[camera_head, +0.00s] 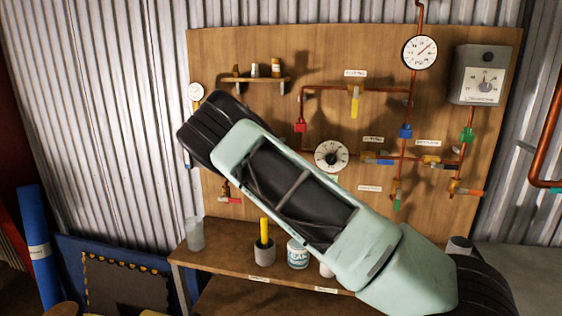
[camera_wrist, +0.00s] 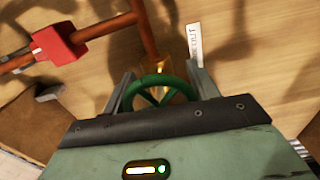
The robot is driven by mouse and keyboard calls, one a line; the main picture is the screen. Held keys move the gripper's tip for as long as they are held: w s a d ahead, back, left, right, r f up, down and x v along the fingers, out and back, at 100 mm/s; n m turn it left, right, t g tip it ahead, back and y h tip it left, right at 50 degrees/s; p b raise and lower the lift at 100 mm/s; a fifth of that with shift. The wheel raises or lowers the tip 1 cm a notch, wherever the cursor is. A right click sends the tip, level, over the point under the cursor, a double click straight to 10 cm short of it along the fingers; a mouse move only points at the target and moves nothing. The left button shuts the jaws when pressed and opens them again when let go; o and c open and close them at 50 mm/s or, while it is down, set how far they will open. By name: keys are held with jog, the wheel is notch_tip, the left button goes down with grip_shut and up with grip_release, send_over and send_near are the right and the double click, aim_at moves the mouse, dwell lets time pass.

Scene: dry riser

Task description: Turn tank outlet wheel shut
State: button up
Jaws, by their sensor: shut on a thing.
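In the wrist view a green handwheel (camera_wrist: 160,84) sits on a brass valve body (camera_wrist: 155,65) on copper pipe. My gripper (camera_wrist: 160,88) has one grey finger on each side of the wheel and is shut on its rim. The lower part of the wheel is hidden behind the dark edge of my gripper. A white label (camera_wrist: 194,45) is beside the valve; only part of its text can be read. In the head view my arm covers this part of the board, so the wheel and my gripper are hidden there.
A red block (camera_wrist: 60,43) is on the pipe left of the wheel. In the head view the wooden board (camera_head: 260,60) carries gauges, pipes and coloured levers. A bench (camera_head: 225,262) below holds a glass (camera_head: 195,233), a pot (camera_head: 264,254) and a can (camera_head: 297,256).

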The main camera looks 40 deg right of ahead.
jog(key=shift+f+m+b, duration=0.15)
jog(key=shift+m+b, duration=0.5)
jog(key=shift+m, duration=0.25)
jog(key=o, duration=1)
jog(key=shift+c, duration=0.2)
jog(key=b+v, duration=0.4)
jog(key=v, duration=1.3)
jog(key=shift+a, duration=0.2)
jog(key=shift+s, duration=0.1)
